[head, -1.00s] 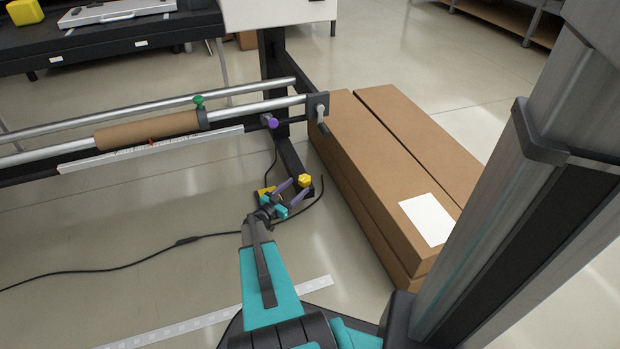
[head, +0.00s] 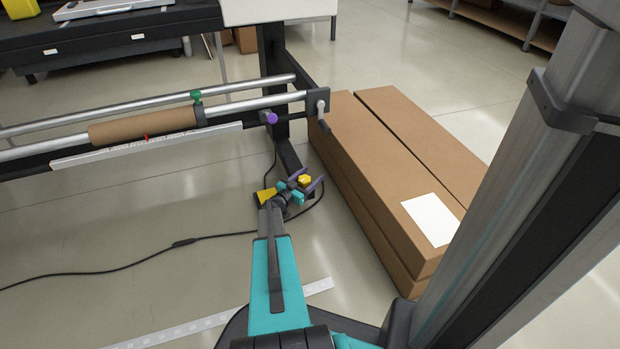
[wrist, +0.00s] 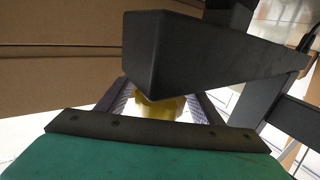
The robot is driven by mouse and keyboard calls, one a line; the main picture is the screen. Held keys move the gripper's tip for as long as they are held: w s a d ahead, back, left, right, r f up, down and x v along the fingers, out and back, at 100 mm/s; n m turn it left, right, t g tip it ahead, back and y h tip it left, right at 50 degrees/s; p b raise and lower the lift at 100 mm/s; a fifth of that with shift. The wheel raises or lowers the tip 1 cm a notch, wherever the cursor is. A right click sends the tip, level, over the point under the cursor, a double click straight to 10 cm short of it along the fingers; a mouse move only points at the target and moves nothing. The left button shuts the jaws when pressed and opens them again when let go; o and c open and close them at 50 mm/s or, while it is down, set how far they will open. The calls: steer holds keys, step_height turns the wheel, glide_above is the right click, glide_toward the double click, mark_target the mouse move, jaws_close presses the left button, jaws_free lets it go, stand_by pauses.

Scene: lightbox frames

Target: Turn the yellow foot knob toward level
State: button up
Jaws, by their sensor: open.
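The yellow foot knob (head: 304,180) is at the lower end of the machine's dark leg, near the floor. My gripper (head: 301,185), with purple fingers and teal parts, is open at the knob, one finger on each side of it. In the wrist view the yellow knob (wrist: 160,109) shows between the two fingers. A dark block of the frame (wrist: 190,50) hides its upper part there. I cannot tell whether either finger touches the knob.
Long cardboard boxes (head: 390,170) lie close to the right of the foot. A yellow piece (head: 266,196) sits just left of my gripper. A black cable (head: 130,262) runs over the floor. Rollers with a brown tube (head: 145,124) are at upper left. Open floor lies left.

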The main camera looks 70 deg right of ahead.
steer(key=c, duration=1.1)
steer(key=shift+o, duration=0.2)
steer(key=shift+r, duration=0.1)
steer(key=shift+r+m+g+p, duration=0.1)
steer(key=shift+m+g+p, duration=0.3)
steer(key=shift+p, duration=0.7)
steer(key=m+g+y+p, duration=0.1)
steer(key=p, duration=0.2)
steer(key=m+g+y+p, duration=0.1)
steer(key=g+p, duration=0.1)
steer(key=p, duration=0.1)
steer(key=shift+s+a, duration=0.1)
steer(key=shift+s, duration=0.3)
steer(key=shift+m+g+y+p, duration=0.3)
steer(key=shift+m+g+p, duration=0.1)
steer(key=shift+g, duration=0.2)
steer(key=shift+s+a+f+m+g+y+b, duration=0.1)
steer(key=shift+s+a+m+g+y+b, duration=0.05)
steer(key=shift+m+g+y+b, duration=0.25)
steer(key=shift+s+a+f+m+g+y+b, duration=0.1)
steer(key=shift+s+m+g+y+b, duration=0.05)
steer(key=shift+m+g+y+b, duration=0.3)
